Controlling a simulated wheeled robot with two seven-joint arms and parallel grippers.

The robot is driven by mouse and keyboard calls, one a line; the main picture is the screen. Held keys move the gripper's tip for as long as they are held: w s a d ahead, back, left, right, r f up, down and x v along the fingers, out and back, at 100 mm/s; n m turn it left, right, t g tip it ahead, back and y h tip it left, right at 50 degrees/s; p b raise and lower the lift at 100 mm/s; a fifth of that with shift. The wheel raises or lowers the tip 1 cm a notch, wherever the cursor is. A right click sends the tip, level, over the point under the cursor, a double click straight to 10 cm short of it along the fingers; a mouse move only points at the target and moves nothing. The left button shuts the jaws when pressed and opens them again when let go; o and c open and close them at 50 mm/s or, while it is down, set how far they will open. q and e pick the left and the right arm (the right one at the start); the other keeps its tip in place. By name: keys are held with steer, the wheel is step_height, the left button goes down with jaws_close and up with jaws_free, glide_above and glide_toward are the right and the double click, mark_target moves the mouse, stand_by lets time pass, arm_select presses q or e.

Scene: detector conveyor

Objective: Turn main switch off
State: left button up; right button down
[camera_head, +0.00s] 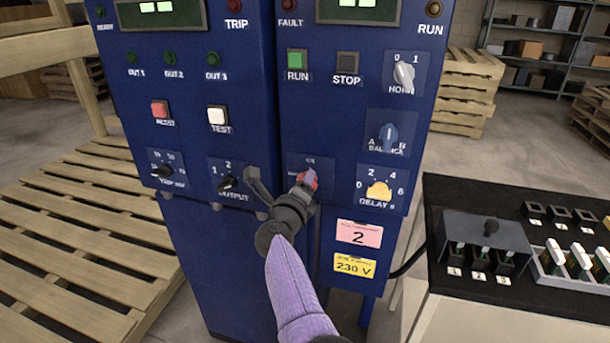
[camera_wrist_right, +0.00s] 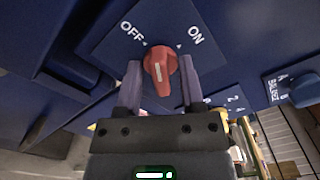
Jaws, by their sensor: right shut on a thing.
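The main switch is a red knob (camera_wrist_right: 160,66) on a square dark blue plate marked OFF on the left and ON on the right in the right wrist view. Its white line runs nearly up and down; I cannot tell which mark the knob is set to. My right gripper (camera_wrist_right: 160,80) has one finger on each side of the knob and is shut on it. In the head view my right gripper (camera_head: 303,186) reaches the lower middle of the blue cabinet (camera_head: 340,120) and hides most of the red knob (camera_head: 311,178). My left gripper is not in view.
A grey HORN knob (camera_head: 404,74), a blue BALANCE knob (camera_head: 388,134) and a yellow DELAY knob (camera_head: 379,191) lie right of the switch. A black-topped bench (camera_head: 470,195) stands at the right. A wooden pallet (camera_head: 90,235) lies at the left.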

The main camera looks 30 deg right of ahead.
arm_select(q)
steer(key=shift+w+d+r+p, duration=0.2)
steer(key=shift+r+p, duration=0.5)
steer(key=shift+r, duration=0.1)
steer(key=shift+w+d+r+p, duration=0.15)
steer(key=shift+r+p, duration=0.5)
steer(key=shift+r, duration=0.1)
arm_select(e)
steer(key=shift+f+n, duration=0.1)
steer(key=shift+n, duration=3.1)
steer(key=c, duration=0.6)
jaws_free()
arm_select(q)
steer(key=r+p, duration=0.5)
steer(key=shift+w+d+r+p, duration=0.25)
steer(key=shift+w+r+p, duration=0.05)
steer(key=shift+p, duration=0.05)
arm_select(e)
steer(key=v, duration=1)
steer(key=shift+w, duration=0.1)
